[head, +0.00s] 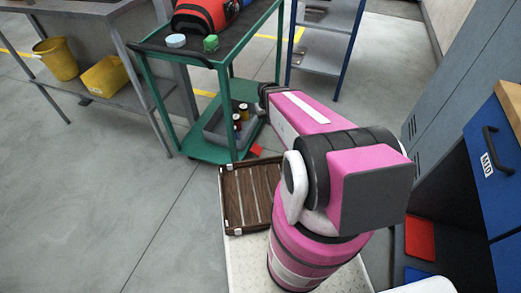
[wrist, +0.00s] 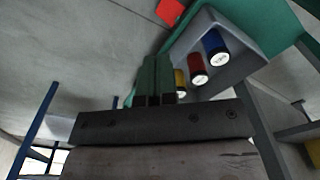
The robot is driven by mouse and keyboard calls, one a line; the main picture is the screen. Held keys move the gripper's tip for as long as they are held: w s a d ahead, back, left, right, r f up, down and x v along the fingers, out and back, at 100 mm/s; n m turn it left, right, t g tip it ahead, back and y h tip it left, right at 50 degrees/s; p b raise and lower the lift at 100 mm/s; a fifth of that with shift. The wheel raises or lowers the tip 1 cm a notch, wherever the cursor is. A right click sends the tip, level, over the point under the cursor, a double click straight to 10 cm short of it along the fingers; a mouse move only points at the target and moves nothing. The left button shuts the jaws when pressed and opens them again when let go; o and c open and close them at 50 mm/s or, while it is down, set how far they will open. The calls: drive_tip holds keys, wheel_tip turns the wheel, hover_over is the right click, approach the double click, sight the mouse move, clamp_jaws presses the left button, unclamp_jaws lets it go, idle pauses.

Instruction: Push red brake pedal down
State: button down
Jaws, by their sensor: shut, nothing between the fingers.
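The red brake pedal (head: 257,150) is a small flat red piece low at the right corner of the green trolley (head: 207,153), close to the floor. In the wrist view the red pedal (wrist: 171,11) shows at the top edge, partly cut off. My gripper (wrist: 154,97) is shut and empty, its dark green fingers side by side. In that view the fingertips point toward the trolley's lower shelf, and the pedal lies beyond them, apart from them. In the head view my pink arm reaches toward the trolley, and the fingers cannot be made out.
A grey bin (wrist: 236,68) with yellow, red and blue cans stands on the trolley's lower shelf, near my fingers. A dark wooden crate (head: 232,200) lies in front of the trolley. A blue-framed shelf (head: 325,57) stands behind. Open floor lies to the left.

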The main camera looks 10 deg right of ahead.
drive_tip(key=shift+s+r, duration=0.3)
drive_tip(key=shift+r, duration=0.25)
drive_tip(key=shift+s+r, duration=0.25)
drive_tip(key=shift+r, duration=0.25)
drive_tip(key=shift+r, duration=0.1)
drive_tip(key=s+r+m, duration=0.2)
drive_tip(key=s+r, duration=0.4)
drive_tip(key=r, duration=0.4)
drive_tip(key=shift+s+d+r+g, duration=0.25)
drive_tip(key=shift+s+g, duration=0.05)
drive_tip(key=shift+s, duration=0.05)
